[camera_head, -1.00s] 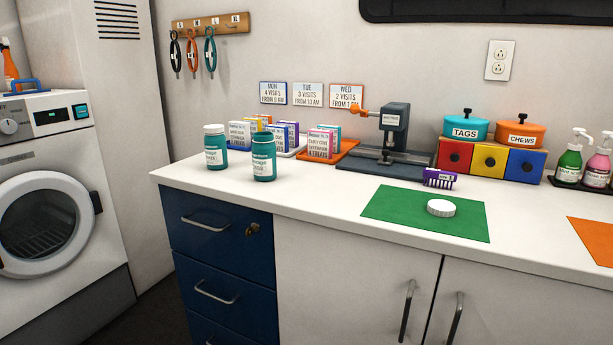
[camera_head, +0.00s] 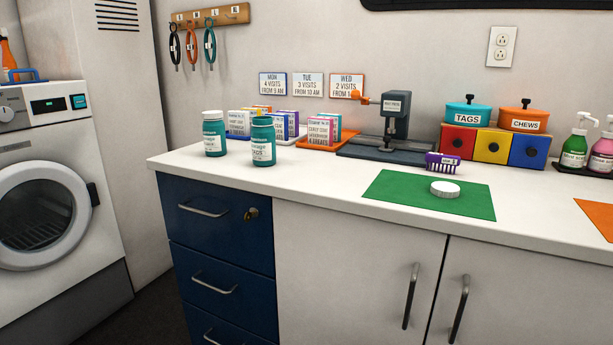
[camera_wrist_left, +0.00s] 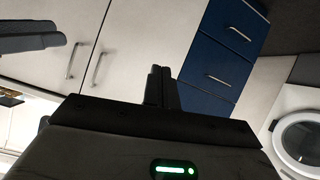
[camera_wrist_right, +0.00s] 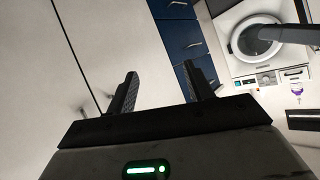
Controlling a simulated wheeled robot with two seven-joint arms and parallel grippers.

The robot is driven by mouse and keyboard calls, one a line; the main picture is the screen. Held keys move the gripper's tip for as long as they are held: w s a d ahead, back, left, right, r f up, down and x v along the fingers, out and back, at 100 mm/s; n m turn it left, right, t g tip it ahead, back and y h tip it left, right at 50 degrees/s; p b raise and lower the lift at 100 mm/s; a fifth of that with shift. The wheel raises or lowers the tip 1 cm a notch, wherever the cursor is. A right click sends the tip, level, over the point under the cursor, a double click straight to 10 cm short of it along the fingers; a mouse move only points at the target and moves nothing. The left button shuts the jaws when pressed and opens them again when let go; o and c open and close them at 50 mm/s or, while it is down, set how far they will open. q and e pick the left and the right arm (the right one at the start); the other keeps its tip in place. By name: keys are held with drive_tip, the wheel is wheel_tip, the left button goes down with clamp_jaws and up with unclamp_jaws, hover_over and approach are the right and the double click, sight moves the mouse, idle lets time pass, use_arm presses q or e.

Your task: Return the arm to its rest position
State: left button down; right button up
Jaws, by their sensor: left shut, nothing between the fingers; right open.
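Neither arm shows in the head view. In the left wrist view my left gripper (camera_wrist_left: 161,88) has its two dark fingers pressed together with nothing between them, in front of the white cupboard doors and blue drawers. In the right wrist view my right gripper (camera_wrist_right: 163,88) has its fingers spread wide apart and empty, with the white cupboard front behind it. Both grippers appear clear of the furniture, touching nothing that I can see.
The white counter (camera_head: 330,180) holds two teal bottles (camera_head: 213,134), a white lid (camera_head: 445,189) on a green mat (camera_head: 400,193), a purple brush (camera_head: 442,162), and a dark press (camera_head: 394,125). Blue drawers (camera_head: 215,245) and cupboards stand below; a washer (camera_head: 50,205) stands left.

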use_arm(q)
drive_tip(key=s+a+r+y+p, duration=0.1)
drive_tip(key=a+r+p, duration=0.2)
drive_tip(key=r+p, duration=0.7)
drive_tip(key=p, duration=0.4)
drive_tip(key=shift+s+a+r+y, duration=0.3)
drive_tip(key=shift+s+r+y, duration=0.05)
drive_tip(key=shift+s+y, duration=0.05)
use_arm(e)
drive_tip(key=s+d+r+h, duration=0.1)
drive_tip(key=d+r+h, duration=0.1)
drive_tip(key=r, duration=0.8)
drive_tip(key=shift+s+d+r, duration=0.3)
drive_tip(key=shift+s+d, duration=0.1)
drive_tip(key=shift+d, duration=0.4)
